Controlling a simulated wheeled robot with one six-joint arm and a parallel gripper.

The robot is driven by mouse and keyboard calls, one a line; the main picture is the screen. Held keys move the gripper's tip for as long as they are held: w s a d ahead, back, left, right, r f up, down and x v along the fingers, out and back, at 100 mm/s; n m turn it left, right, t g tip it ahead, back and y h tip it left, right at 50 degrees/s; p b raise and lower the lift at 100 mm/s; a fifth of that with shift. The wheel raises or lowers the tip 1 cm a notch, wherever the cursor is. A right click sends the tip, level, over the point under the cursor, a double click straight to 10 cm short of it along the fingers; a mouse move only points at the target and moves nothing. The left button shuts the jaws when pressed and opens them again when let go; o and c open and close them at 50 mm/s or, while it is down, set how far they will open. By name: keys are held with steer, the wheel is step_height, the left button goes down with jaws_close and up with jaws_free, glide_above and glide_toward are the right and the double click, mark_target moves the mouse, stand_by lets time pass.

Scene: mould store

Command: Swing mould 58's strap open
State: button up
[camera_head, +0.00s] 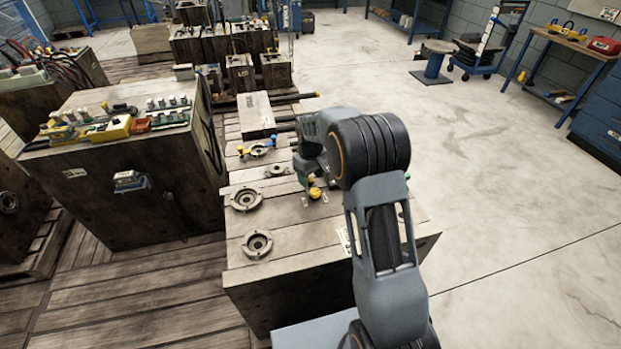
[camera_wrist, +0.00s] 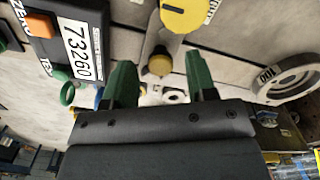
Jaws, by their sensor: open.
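The mould block (camera_head: 300,262) under my arm has a pale top with fittings; no number 58 is legible. A strap-like bar (camera_wrist: 166,42) shows in the wrist view, with a slotted yellow cap (camera_wrist: 182,14) at its upper end and a yellow knob (camera_wrist: 160,65) at its lower end. A yellow knob also shows below the fingers in the head view (camera_head: 315,193). My gripper (camera_wrist: 160,72) is open, its green fingers either side of the lower knob, with gaps on both sides. In the head view my arm hides much of the gripper and the mould top.
A counter box (camera_wrist: 62,38) marked 73260 with an orange button is left of the fingers in the wrist view. A metal ring (camera_wrist: 287,82) is at right. Ring fittings (camera_head: 246,198) sit on the mould's left side.

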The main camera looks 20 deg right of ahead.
steer(key=shift+f, duration=0.35)
jaws_close()
stand_by(0.4)
